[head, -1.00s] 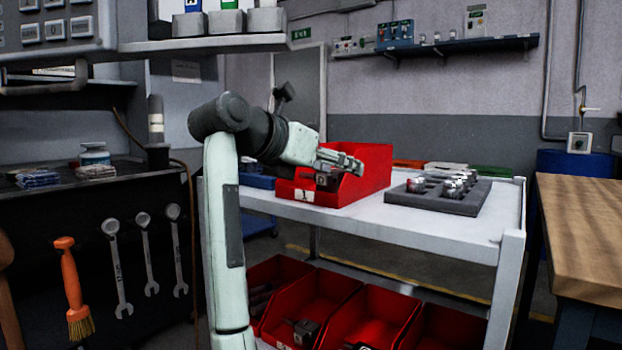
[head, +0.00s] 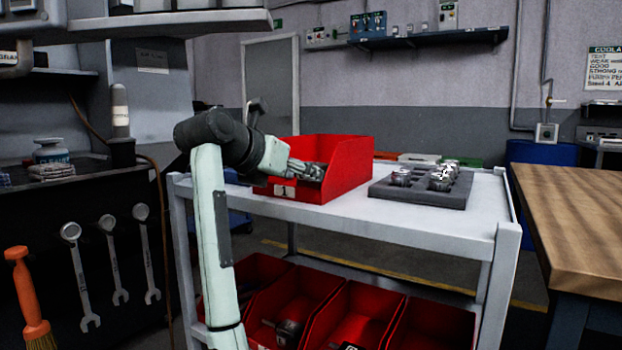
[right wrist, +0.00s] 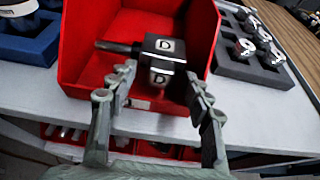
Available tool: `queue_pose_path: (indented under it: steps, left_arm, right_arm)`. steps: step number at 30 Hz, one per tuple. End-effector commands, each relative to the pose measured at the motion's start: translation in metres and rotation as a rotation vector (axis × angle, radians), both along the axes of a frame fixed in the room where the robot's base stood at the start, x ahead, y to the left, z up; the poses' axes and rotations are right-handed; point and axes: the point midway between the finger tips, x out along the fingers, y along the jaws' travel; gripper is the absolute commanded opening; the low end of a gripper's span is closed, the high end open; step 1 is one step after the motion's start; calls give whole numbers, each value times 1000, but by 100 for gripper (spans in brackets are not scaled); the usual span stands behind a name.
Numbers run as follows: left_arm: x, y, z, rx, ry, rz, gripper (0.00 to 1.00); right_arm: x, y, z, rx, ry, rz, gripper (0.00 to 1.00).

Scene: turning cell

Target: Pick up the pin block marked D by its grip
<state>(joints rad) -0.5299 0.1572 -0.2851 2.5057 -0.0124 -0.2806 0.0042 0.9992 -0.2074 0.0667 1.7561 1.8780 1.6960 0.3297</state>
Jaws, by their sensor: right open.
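In the head view my right gripper (head: 312,170) reaches into the red bin (head: 350,167) and mostly hides the block. My left gripper is not in view.
The bin stands on a white cart (head: 400,216). A grey tray (head: 440,199) with several metal parts sits to its right, and a blue tray (right wrist: 32,42) to its left. More red bins (head: 370,310) are on the lower shelf. A wooden bench (head: 570,205) stands at right.

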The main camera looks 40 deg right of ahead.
Motion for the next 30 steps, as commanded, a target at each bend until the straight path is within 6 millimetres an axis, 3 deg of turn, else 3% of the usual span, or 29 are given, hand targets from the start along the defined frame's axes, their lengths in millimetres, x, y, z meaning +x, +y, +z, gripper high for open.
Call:
queue_pose_path:
  steps: [5, 17, 30]
  left_arm:
    - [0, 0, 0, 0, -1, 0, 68]
    - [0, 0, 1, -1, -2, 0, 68]
    - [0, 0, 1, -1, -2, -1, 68]
  right_arm:
    - [0, 0, 0, 0, 0, 0, 49]
    - [0, 0, 0, 0, 0, -1, 0]
    - [0, 0, 4, -7, -8, 0, 0]
